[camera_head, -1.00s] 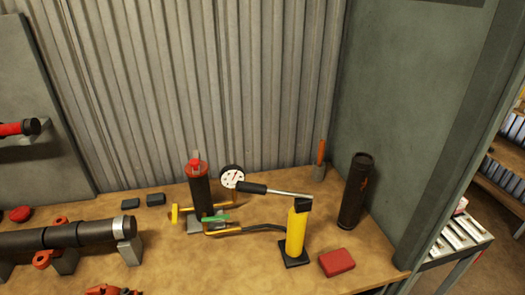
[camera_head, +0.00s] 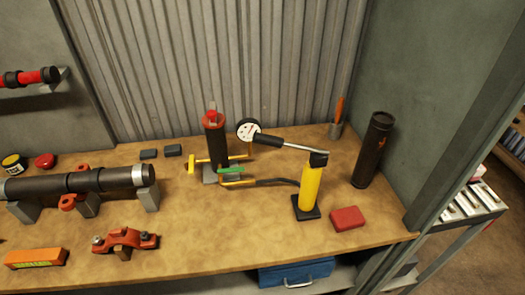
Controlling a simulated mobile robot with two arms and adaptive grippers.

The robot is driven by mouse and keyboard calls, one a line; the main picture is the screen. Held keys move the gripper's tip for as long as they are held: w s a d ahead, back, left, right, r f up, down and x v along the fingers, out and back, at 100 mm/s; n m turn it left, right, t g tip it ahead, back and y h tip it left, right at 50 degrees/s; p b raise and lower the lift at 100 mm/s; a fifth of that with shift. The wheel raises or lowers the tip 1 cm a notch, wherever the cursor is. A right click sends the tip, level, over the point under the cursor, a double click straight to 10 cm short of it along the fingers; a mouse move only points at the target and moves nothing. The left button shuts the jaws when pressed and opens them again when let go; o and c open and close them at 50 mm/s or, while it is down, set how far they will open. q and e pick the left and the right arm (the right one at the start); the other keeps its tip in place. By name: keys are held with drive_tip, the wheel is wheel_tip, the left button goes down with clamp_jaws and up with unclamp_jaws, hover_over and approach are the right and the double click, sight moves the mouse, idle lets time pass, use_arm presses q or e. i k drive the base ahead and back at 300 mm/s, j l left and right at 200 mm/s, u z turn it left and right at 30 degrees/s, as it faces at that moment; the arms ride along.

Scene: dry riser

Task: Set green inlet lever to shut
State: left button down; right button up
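The green inlet lever (camera_head: 231,171) lies roughly level at the foot of a black riser cylinder (camera_head: 215,142) with a red top, on the workbench. Yellow pipework (camera_head: 238,183) runs beside it, and a yellow handle (camera_head: 191,166) sticks out on the left. A white-faced gauge (camera_head: 249,131) stands just right of the cylinder. A yellow hand pump (camera_head: 310,189) with a long dark-gripped handle stands to the right, joined by a black hose. I cannot tell from this view whether the lever's position is open or shut. Neither gripper is in view.
A black pipe (camera_head: 75,185) on grey supports and an orange-red clamp (camera_head: 124,241) fill the left of the bench (camera_head: 200,235). A dark tube (camera_head: 374,150) and a red block (camera_head: 347,218) stand right. A blue toolbox (camera_head: 296,273) sits below. The bench front centre is clear.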

sight(220, 172)
drive_tip(key=k+l+z, duration=0.1)
drive_tip(key=z, duration=0.3)
drive_tip(key=k+l+z, duration=0.2)
drive_tip(key=z, duration=0.15)
